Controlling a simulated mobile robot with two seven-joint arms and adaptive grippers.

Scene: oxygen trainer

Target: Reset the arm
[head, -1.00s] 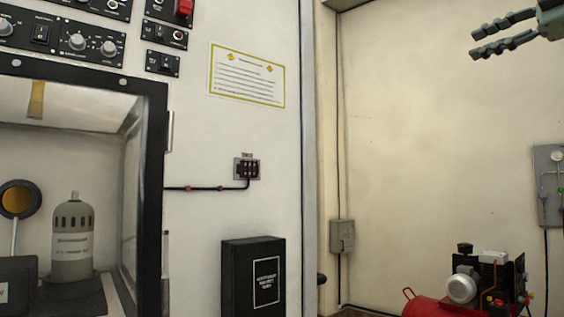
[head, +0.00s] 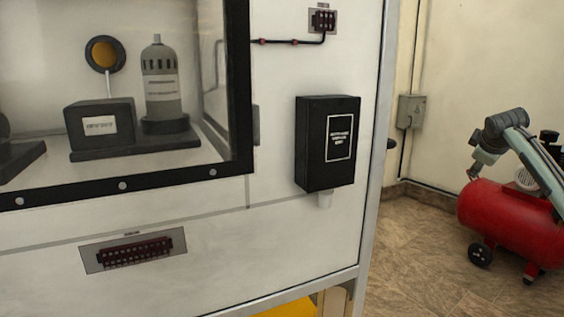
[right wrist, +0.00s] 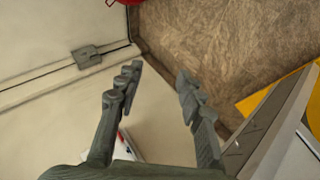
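My right arm (head: 530,155) comes in at the right edge of the head view, in front of the red compressor. Its gripper (right wrist: 158,82) shows in the right wrist view with two grey fingers spread apart and nothing between them. In the head view the gripper end is small and hard to make out. My left gripper is in neither view.
A white cabinet has a black-framed window (head: 124,186), a black box (head: 328,143) and a terminal strip (head: 135,250). Behind the window stands a grey cylinder (head: 162,90). A red compressor (head: 510,222) stands at right on brown floor (head: 425,255).

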